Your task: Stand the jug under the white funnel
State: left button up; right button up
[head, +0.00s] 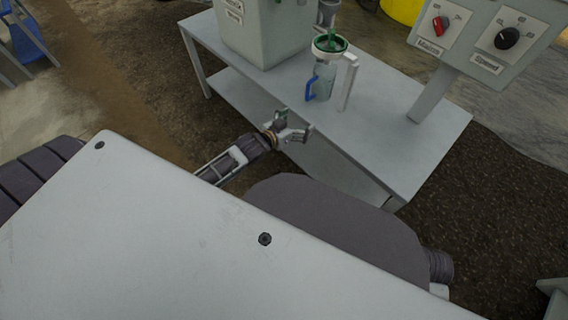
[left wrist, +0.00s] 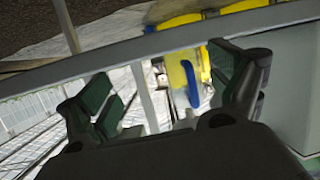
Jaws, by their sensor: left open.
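The clear jug (head: 323,84) with a blue handle (head: 311,86) stands upright on the grey table. Directly above it in the head view is a round funnel (head: 330,45) with a white rim and green inside, on a white bracket (head: 350,80). I cannot tell how well the two line up. My left gripper (head: 294,125) is open and empty at the table's front edge, apart from the jug and nearer to me. In the left wrist view, its fingers (left wrist: 170,92) are spread, with a blue curved part (left wrist: 215,72), seemingly the handle, beyond them. My right gripper is not in view.
A grey-green tank (head: 265,35) stands left of the jug on the table (head: 405,150). A control panel (head: 485,35) with a red and a black knob stands at right on a post (head: 430,95). The table's right part is clear.

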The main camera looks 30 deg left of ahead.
pick_arm(q)
jog(key=s+d+f+g, duration=0.2)
jog(key=s+g, duration=0.1)
jog(key=s, duration=0.4)
jog(key=s+d+f+g, duration=0.2)
jog(key=s+g, duration=0.1)
jog(key=s, duration=0.5)
jog(key=s+d+f+g+y, duration=0.1)
jog(key=s+d+f+g, duration=0.2)
jog(key=s, duration=0.5)
jog(key=shift+s+g, duration=0.25)
jog(key=shift+g, duration=0.25)
jog(key=shift+w+a, duration=0.1)
